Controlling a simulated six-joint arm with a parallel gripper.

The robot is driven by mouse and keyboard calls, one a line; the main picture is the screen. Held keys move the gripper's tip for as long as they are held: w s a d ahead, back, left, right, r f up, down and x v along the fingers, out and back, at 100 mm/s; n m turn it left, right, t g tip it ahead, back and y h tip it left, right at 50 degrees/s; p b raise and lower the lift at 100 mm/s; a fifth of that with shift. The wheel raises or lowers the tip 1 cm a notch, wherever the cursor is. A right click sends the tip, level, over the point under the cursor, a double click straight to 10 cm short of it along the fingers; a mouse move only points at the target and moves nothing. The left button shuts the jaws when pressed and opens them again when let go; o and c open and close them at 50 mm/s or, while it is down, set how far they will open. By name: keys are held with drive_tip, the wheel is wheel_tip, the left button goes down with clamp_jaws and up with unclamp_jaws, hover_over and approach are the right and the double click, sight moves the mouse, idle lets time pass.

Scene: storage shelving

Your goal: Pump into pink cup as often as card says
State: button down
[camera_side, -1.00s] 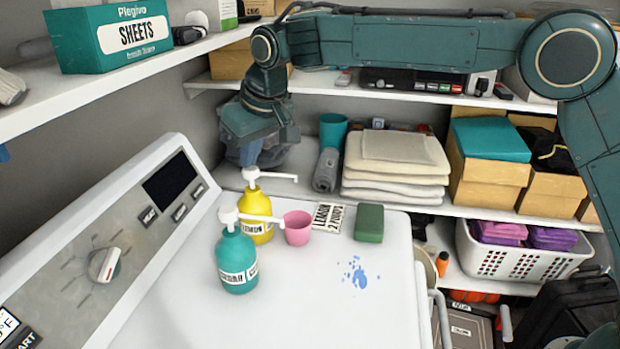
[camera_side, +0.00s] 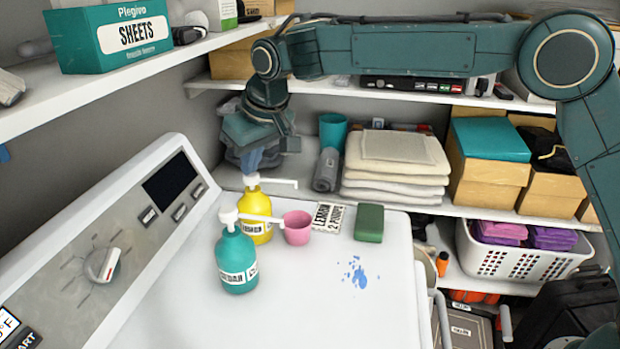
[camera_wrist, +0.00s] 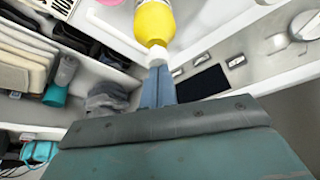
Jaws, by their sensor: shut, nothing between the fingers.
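The yellow pump bottle (camera_side: 256,229) with a lemon label stands on the white machine top, its white nozzle pointing right. The teal pump bottle (camera_side: 236,262), apparently labelled cedar, stands in front of it. The pink cup (camera_side: 297,230) is upright right of the bottles, with the yellow bottle's nozzle tip above it in the picture. The card (camera_side: 328,217) behind the cup appears to read "LEMON 2 PUMPS". My gripper (camera_side: 251,163) is shut and empty, pointing down over the yellow bottle's white pump head (camera_wrist: 157,55). Its fingertips (camera_wrist: 158,70) appear to touch the head.
A green block (camera_side: 369,223) lies right of the card. Blue spill marks (camera_side: 357,274) are on the machine top, whose front is clear. Folded towels (camera_side: 395,175), a grey roll (camera_side: 326,170) and a teal cup (camera_side: 333,131) stand on the shelf behind. The control panel (camera_side: 120,245) slopes up at left.

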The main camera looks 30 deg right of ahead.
drive_tip(key=shift+r, duration=1.25)
drive_tip(key=shift+f, duration=1.45)
drive_tip(key=shift+r, duration=1.45)
drive_tip(key=shift+r, duration=0.1)
wheel_tip(320, 180, up, 6)
drive_tip(key=shift+f, duration=0.1)
idle(0.8)
